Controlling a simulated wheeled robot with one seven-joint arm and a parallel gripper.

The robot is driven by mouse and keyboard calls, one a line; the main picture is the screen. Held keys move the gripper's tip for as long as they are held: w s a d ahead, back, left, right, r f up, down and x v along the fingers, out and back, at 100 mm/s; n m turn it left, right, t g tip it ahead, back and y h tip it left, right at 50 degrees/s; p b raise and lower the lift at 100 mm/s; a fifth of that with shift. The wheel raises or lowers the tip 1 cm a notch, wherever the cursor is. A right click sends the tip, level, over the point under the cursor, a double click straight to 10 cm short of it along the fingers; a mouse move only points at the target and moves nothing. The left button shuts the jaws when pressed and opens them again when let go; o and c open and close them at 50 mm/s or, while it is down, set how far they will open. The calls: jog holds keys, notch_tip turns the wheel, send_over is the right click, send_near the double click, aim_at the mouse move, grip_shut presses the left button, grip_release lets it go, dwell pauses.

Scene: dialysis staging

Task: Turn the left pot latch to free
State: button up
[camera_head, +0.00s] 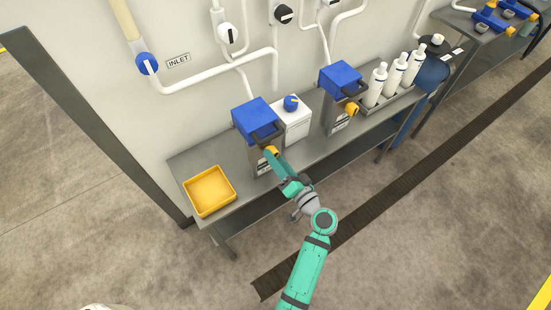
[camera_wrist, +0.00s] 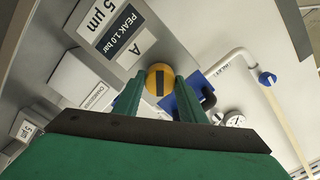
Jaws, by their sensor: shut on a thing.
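The left pot (camera_head: 253,157) is a grey upright body with a blue lid (camera_head: 251,112) and a dark handle, standing on the bench. Its yellow round latch (camera_head: 271,150) is on its front, partly hidden by my gripper. In the wrist view the latch (camera_wrist: 160,71) shows a dark bar across its face, running nearly up and down the picture. My gripper (camera_wrist: 159,84) is shut on the latch, one green finger on each side. The pot's label (camera_wrist: 112,27), with "5 µm", "PEAK 1.0 bar" and "A", is beside it.
A yellow tray (camera_head: 229,203) lies on the bench at the left. A white box with a blue knob (camera_head: 291,103) stands between the left pot and a second blue-lidded pot (camera_head: 340,78). White bottles (camera_head: 397,72) stand farther right. Pipes and valves line the wall.

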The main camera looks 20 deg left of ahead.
jog(key=shift+d+m, duration=0.1)
jog(key=shift+m, duration=4.5)
jog(key=o, duration=1.1)
jog(key=shift+c, duration=0.2)
jog(key=v, duration=1)
jog(key=shift+s+d, duration=0.3)
jog(key=shift+f, duration=0.15)
